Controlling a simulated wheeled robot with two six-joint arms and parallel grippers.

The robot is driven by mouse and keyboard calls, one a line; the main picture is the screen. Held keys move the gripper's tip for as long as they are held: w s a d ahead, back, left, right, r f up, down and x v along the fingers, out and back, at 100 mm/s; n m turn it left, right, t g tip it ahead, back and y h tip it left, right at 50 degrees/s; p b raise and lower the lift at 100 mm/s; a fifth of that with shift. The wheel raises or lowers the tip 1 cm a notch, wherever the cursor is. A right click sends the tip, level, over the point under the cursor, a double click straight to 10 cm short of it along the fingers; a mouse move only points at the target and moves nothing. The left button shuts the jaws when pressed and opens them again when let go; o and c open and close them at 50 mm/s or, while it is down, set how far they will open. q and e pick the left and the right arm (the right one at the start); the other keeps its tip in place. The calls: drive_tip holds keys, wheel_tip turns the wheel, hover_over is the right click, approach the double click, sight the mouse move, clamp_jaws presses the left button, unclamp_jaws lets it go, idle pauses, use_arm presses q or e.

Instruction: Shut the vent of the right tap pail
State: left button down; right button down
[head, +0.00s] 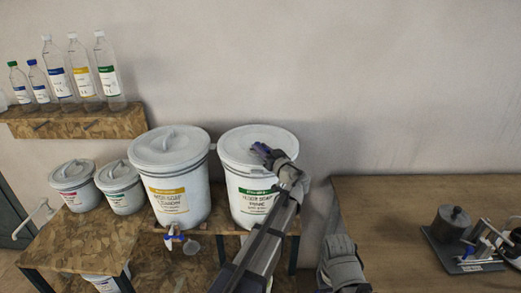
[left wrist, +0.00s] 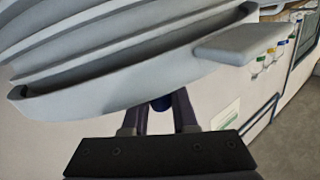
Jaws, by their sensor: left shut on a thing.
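The right tap pail (head: 250,205) is a white drum with a green-banded label, standing on a wooden shelf. Its white lid (head: 238,140) is on. My left gripper (head: 264,152) is at the lid's front right side. The left wrist view shows the ridged edge of the lid (left wrist: 130,60) close up and my left fingers (left wrist: 160,112) shut around a small dark blue part, the vent (left wrist: 161,103). Most of the vent is hidden by the fingers and lid, so its setting cannot be seen. The pail's tap is hidden behind my left arm.
A second white pail (head: 182,190) with a yellow label and a blue-handled tap (head: 173,236) stands close on the left. Two smaller pails stand farther left. Bottles line a wall shelf (head: 75,122). A wooden table (head: 420,200) at right holds a scale-like device. The wall above is clear.

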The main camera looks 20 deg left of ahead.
use_arm(q)
drive_tip(key=shift+w+d+n+g+y, duration=0.2)
drive_tip(key=shift+n+g+y, duration=0.4)
drive_tip(key=shift+g, duration=0.2)
drive_tip(key=c, duration=0.9)
unclamp_jaws()
drive_tip(key=v, duration=0.7)
drive_tip(key=shift+s+d, duration=0.2)
drive_tip(key=shift+d, duration=0.15)
